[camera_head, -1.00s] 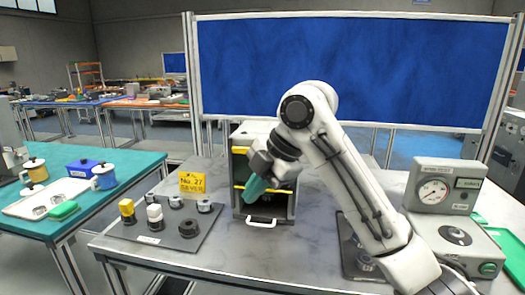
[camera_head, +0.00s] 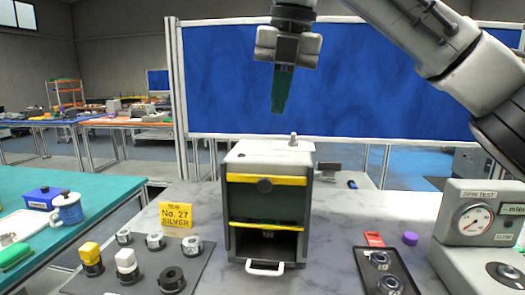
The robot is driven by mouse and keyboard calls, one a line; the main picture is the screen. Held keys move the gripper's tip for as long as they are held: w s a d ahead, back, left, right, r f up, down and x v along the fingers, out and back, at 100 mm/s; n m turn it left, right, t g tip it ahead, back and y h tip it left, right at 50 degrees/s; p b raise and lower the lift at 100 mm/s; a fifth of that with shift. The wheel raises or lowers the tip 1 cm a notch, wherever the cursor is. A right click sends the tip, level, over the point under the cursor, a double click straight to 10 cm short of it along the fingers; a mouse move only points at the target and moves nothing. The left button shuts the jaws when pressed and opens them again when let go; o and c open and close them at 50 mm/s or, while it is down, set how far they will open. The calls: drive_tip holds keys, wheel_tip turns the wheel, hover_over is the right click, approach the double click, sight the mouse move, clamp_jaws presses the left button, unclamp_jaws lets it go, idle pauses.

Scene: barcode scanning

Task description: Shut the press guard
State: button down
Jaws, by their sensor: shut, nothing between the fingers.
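The press (camera_head: 303,215) is a grey box with a white top at the middle of the table. Its guard (camera_head: 262,207) is a dark grey-green panel with a yellow strip at the top and another along its lower edge, and a round black knob near the top. Below the lower strip a dark opening shows, with a white handle (camera_head: 265,269) at its foot. My gripper (camera_head: 279,108) hangs above the press, pointing down, its teal fingers shut and empty. It is apart from the guard.
A yellow "No. 27 SILVER" sign (camera_head: 175,216) and a board with several small parts (camera_head: 125,262) stand left of the press. A black tray (camera_head: 381,272), a purple cap (camera_head: 410,239) and a gauge unit (camera_head: 472,221) are at the right.

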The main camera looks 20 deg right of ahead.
sight(265, 179)
drive_tip(key=b+x, duration=0.2)
drive_tip(key=x, duration=1.2)
drive_tip(key=shift+w, duration=0.1)
drive_tip(key=shift+w, duration=0.1)
